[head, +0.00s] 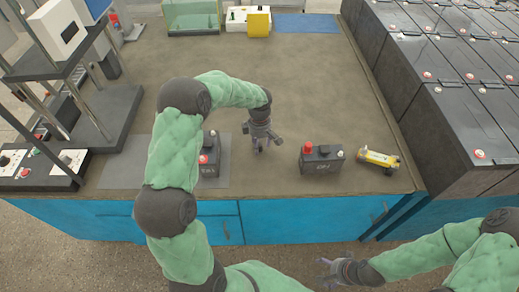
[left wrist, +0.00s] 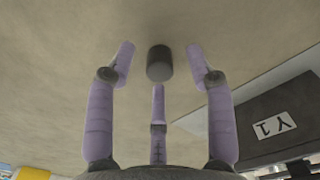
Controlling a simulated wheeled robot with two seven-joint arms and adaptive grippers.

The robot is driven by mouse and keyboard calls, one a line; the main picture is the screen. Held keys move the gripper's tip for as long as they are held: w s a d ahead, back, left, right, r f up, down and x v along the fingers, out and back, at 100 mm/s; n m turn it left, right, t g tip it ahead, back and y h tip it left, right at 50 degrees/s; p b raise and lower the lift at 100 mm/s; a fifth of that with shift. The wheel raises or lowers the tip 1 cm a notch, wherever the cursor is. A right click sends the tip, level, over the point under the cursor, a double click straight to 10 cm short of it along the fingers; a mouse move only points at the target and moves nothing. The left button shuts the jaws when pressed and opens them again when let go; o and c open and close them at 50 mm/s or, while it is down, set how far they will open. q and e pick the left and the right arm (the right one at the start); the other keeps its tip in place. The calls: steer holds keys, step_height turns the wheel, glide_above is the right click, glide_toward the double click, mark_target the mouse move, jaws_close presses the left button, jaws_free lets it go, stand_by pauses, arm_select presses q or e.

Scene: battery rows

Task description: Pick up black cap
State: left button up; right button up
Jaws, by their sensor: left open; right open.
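The black cap (left wrist: 159,63) is a small dark cylinder on the brown table top in the left wrist view. It lies beyond and between the spread fingertips of my left gripper (left wrist: 163,70), with no finger seen touching it. In the head view my left gripper (head: 263,145) points down over the table between two dark batteries; I cannot make out the cap there. My left gripper is open and empty. My right gripper (head: 332,272) is open and empty, in front of the blue cabinet, away from the table top.
A battery (head: 325,167) with a red cap stands right of my left gripper, beside a yellow tool (head: 379,159). Another battery (head: 210,168) on a grey mat (head: 130,172) is partly behind my left arm. A rack stands at left. The table's middle is clear.

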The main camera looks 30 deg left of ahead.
arm_select(q)
steer(key=shift+f, duration=0.65)
steer(key=shift+r, duration=0.1)
steer(key=shift+c, duration=0.3)
steer(key=c, duration=0.8)
